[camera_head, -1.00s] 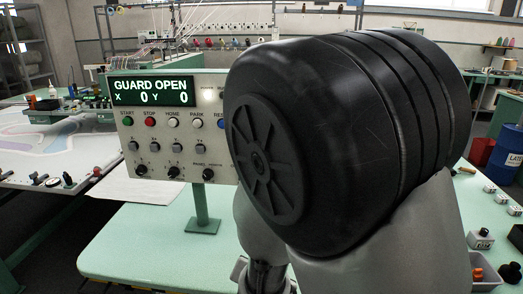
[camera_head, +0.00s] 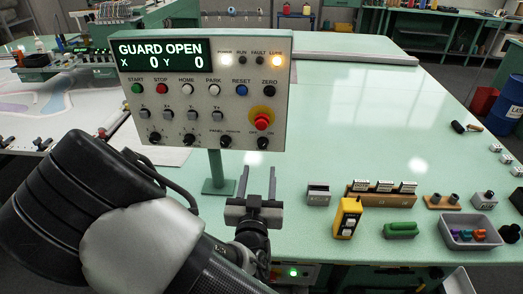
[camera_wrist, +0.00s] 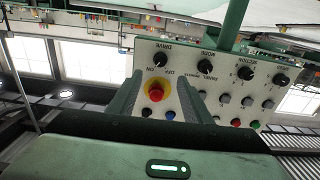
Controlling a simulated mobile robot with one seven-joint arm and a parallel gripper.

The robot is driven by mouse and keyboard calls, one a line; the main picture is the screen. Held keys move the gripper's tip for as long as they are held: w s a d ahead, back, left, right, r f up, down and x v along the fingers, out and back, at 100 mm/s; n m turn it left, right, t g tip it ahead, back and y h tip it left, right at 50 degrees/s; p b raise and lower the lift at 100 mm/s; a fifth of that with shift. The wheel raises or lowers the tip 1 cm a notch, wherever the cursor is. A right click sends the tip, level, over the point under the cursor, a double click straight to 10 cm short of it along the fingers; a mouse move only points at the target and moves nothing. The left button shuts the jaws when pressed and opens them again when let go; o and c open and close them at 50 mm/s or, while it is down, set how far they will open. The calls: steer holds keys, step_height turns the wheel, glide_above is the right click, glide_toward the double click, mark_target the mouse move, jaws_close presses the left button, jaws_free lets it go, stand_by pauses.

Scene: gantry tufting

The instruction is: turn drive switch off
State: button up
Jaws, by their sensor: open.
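The drive switch (camera_wrist: 162,57) is a round black knob at the panel corner, with DRIVE and ON/OFF lettering in the upside-down wrist view. In the head view the drive switch (camera_head: 263,143) is the rightmost knob of the bottom row, below the red emergency button (camera_head: 262,122). I cannot tell which way its pointer is set. My gripper (camera_head: 257,184) is open and empty, its two fingers pointing up just below the panel's lower right corner. In the wrist view my gripper (camera_wrist: 158,84) has its fingers on either side of the red button, with the knob beyond the tips.
The control panel (camera_head: 200,75) reads GUARD OPEN, X 0, Y 0, and stands on a green post (camera_head: 217,170). A yellow box (camera_head: 346,217), a green block (camera_head: 401,229) and a grey tray (camera_head: 470,230) stand to the right. The green table behind is mostly clear.

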mark_target(262, 145)
steer(key=w, duration=0.6)
steer(key=w+p, duration=0.1)
steer(key=w, duration=0.4)
steer(key=shift+w+d, duration=0.2)
steer(key=shift+w, duration=0.2)
steer(key=shift+c, duration=0.4)
steer(key=c, duration=1)
steer(key=shift+o, duration=0.2)
